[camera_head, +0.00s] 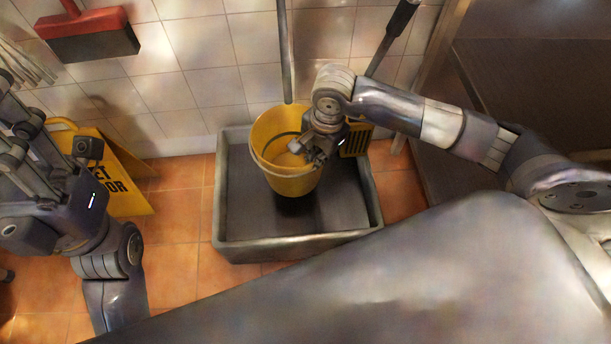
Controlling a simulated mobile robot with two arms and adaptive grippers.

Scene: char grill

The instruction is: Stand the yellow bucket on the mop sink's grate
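The yellow bucket (285,182) is upright over the basin of the grey mop sink (290,247), towards its back. A dark shadow lies under the bucket; I cannot tell whether its base touches the sink's bottom. The grate cannot be made out clearly in the dark basin. My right gripper (308,150) reaches in from the right and appears shut on the bucket's right rim, with the fingers partly hidden against the bucket. My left gripper (18,125) is at the left edge, away from the sink; its finger opening is unclear.
A yellow wet floor sign (122,175) stands left of the sink. A yellow slotted piece (357,139) is at the sink's back right. Two poles rise behind the sink by the tiled wall (200,60). A red brush (88,35) hangs upper left. A dark metal surface (400,280) fills the front.

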